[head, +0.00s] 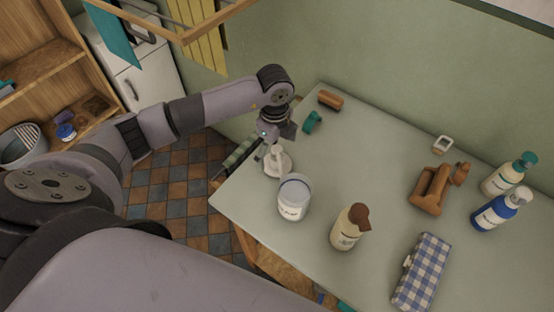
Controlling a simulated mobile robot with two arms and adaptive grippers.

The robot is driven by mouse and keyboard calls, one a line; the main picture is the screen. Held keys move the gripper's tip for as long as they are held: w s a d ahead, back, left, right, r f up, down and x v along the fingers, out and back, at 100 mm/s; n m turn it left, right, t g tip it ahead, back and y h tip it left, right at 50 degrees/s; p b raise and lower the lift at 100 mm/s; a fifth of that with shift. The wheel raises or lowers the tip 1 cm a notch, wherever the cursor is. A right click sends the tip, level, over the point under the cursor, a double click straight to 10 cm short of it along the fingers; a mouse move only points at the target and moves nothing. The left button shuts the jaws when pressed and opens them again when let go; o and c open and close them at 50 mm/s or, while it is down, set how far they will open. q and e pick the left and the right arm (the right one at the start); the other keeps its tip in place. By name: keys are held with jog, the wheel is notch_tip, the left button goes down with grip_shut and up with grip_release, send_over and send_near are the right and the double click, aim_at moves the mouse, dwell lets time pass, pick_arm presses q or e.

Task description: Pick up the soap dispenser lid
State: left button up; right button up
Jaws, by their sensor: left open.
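A white pump-shaped piece with a round base, which looks like the soap dispenser lid (279,163), stands near the left edge of the table (375,165). My left gripper (273,144) is open right at its top and partly covers it; I cannot tell whether they touch. A white labelled jar (293,201) stands just in front of the lid and looks like the dispenser's body. My right gripper is not in view.
A cream bottle with a brown top (348,228) and a checked case (422,272) are toward the front. A brown holder (431,190), blue bottle (490,212) and teal-topped bottle (508,176) stand right. Green (312,122) and brown (330,99) items lie behind the gripper.

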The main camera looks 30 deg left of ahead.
aim_at(275, 160)
pick_arm(q)
jog(key=f, duration=0.2)
jog(key=f+p, duration=0.1)
jog(key=shift+w+d+f, duration=0.1)
jog(key=shift+w+f, duration=0.1)
jog(key=shift+f, duration=0.6)
jog(key=c, duration=1.1)
jog(key=shift+s+f, duration=0.15)
jog(key=shift+s, duration=0.1)
grip_shut()
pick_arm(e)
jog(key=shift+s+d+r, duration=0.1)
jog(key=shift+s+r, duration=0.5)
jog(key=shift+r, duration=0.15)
